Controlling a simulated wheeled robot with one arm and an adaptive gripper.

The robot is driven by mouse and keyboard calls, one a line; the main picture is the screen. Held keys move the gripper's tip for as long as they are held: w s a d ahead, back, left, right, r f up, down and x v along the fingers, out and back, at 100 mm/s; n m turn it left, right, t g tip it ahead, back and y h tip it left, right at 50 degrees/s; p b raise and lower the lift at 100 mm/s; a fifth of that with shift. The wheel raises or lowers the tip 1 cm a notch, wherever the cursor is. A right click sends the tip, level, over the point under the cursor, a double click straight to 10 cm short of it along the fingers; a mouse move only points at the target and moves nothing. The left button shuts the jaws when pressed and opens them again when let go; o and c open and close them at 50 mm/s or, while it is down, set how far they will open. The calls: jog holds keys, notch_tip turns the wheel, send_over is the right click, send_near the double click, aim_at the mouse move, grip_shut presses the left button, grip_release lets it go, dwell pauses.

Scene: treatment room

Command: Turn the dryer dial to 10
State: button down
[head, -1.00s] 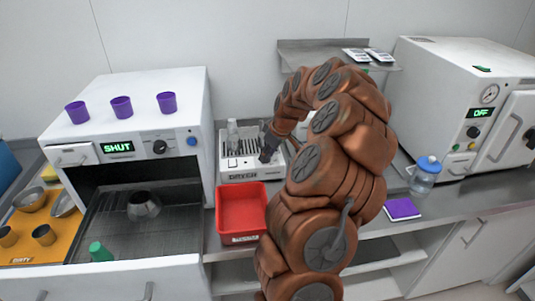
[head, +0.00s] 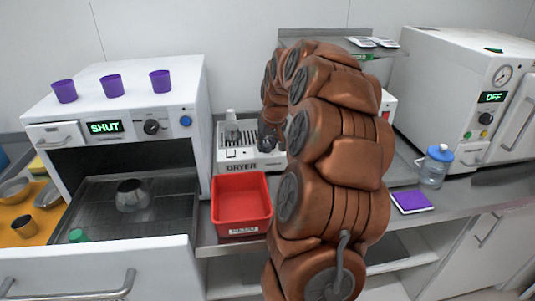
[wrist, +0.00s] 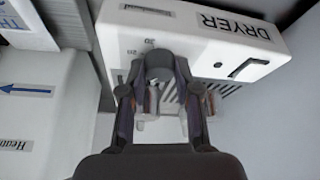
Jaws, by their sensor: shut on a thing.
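The dryer (head: 238,157) is a white unit with a slatted top, a front label and clear glassware on its rack. It stands at the back of the counter. In the wrist view its front panel (wrist: 200,47) is close and tilted, with the DRYER label and a black rocker switch. The round grey dial (wrist: 158,62) sits between my fingertips; the printed marks 20 and 30 show beside it. My gripper (wrist: 160,76) is shut on the dial; which mark the dial points to cannot be told. In the head view my gripper (head: 268,140) is partly behind my arm.
A red bin (head: 241,230) stands just in front of the dryer. Left is a white oven-like unit (head: 182,98) reading SHUT, with its drawer out and purple cups on top. Right are a blue-capped bottle (head: 434,170), a purple pad (head: 412,201) and a white unit (head: 440,75) reading OFF.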

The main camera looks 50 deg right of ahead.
jog(key=shift+f+m+h+b, duration=0.15)
jog(key=shift+m+h+b, duration=0.25)
jog(key=shift+m+b, duration=0.6)
jog(key=shift+m+g+b, duration=0.4)
jog(key=shift+m+b, duration=0.1)
jog(key=shift+m, duration=0.2)
jog(key=shift+r, duration=0.25)
jog(key=c, duration=0.8)
grip_release()
jog(key=shift+c, duration=0.2)
jog(key=shift+f, duration=0.1)
jog(key=v, duration=1.2)
jog(key=shift+a, duration=0.25)
